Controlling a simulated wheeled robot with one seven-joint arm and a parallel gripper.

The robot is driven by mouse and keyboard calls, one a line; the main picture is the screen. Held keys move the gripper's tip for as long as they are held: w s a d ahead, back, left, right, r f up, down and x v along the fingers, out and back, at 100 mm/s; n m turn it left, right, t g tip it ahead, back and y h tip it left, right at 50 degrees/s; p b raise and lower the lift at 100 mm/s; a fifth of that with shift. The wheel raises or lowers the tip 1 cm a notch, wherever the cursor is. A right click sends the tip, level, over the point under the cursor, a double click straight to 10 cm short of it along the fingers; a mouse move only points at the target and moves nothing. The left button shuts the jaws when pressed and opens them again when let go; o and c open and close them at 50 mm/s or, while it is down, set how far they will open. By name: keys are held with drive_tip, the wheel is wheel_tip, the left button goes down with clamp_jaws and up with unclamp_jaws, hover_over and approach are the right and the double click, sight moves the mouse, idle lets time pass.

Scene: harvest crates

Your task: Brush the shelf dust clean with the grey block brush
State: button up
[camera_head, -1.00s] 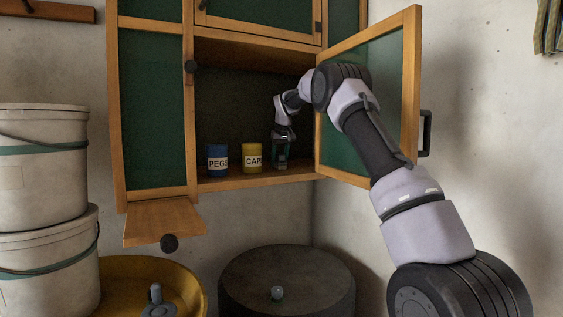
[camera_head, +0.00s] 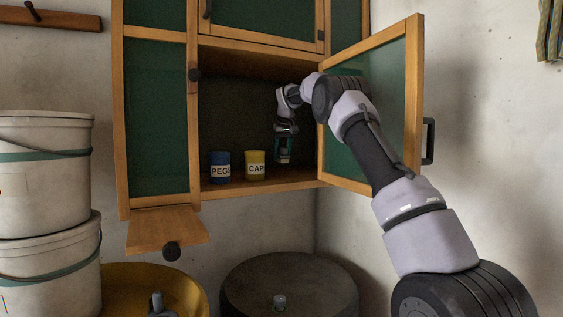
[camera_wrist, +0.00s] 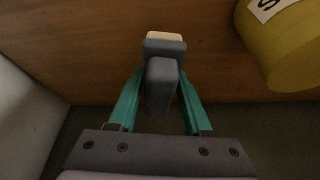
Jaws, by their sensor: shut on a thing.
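My gripper (camera_head: 283,157) is inside the open cabinet, a little above the shelf board (camera_head: 225,189) and right of the yellow can. In the wrist view, the teal fingers of my gripper (camera_wrist: 160,82) are shut on the grey block brush (camera_wrist: 165,47). The brush has a dark grey body and handle, with a pale strip at its far end. The wooden shelf (camera_wrist: 65,35) lies beneath the brush. I cannot make out dust on the visible wood.
The yellow can (camera_head: 256,165) and the blue "PEGS" can (camera_head: 220,167) stand on the shelf left of my gripper. The yellow can (camera_wrist: 285,45) is close at right in the wrist view. The open green door (camera_head: 415,100) stands beside my arm.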

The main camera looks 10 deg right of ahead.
drive_tip(key=shift+r, duration=0.2)
drive_tip(key=shift+r, duration=1.5)
